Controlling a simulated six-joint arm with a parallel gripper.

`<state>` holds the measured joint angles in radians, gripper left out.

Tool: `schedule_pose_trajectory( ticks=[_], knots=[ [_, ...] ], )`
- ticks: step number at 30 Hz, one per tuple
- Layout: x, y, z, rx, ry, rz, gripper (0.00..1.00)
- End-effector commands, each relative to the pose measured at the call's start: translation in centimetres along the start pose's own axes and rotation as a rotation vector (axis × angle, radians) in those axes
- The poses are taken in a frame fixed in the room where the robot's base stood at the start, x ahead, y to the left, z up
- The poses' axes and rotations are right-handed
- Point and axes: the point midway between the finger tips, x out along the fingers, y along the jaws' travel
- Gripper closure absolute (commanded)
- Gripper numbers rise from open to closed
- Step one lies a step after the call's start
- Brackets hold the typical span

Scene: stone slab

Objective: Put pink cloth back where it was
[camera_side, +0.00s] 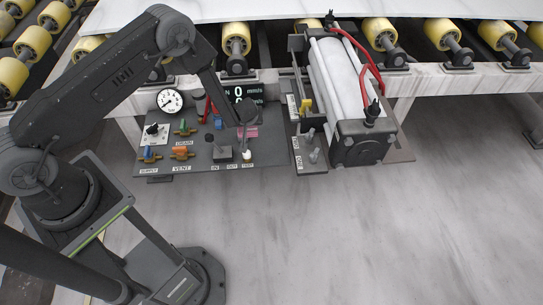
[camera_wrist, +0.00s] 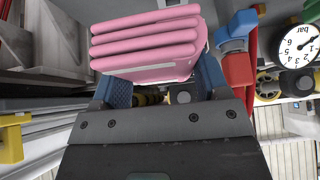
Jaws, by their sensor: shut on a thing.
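The pink cloth (camera_wrist: 148,38) is a folded stack of several layers between the fingers of my gripper (camera_wrist: 165,88) in the wrist view. The gripper is shut on it. In the side view a small part of the cloth (camera_side: 247,132) shows at my gripper (camera_side: 243,140), over the right part of the dark control panel (camera_side: 200,164). The arm partly covers the cloth there. I cannot tell whether the cloth touches the panel.
A cylinder with red hoses (camera_side: 345,90) stands to the right. Yellow rollers (camera_side: 237,38) line the back. The pale slab in front is clear.

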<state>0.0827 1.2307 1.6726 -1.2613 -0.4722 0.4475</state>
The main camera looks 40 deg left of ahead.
Motion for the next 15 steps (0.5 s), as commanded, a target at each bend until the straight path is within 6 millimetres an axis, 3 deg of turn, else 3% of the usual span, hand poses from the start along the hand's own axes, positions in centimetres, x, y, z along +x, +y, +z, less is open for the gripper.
schedule_pose_trajectory(
  ticks=[3,8,11,15],
  knots=[
    [-1.5,-1.7,0.9,0.000,-0.005,0.006,0.54],
    [-2.6,-2.7,1.9,-0.002,-0.013,0.016,0.54],
    [-2.5,-2.0,2.8,0.000,-0.015,0.018,0.54],
    [-1.8,0.7,4.8,0.001,-0.014,0.020,0.54]
  ],
)
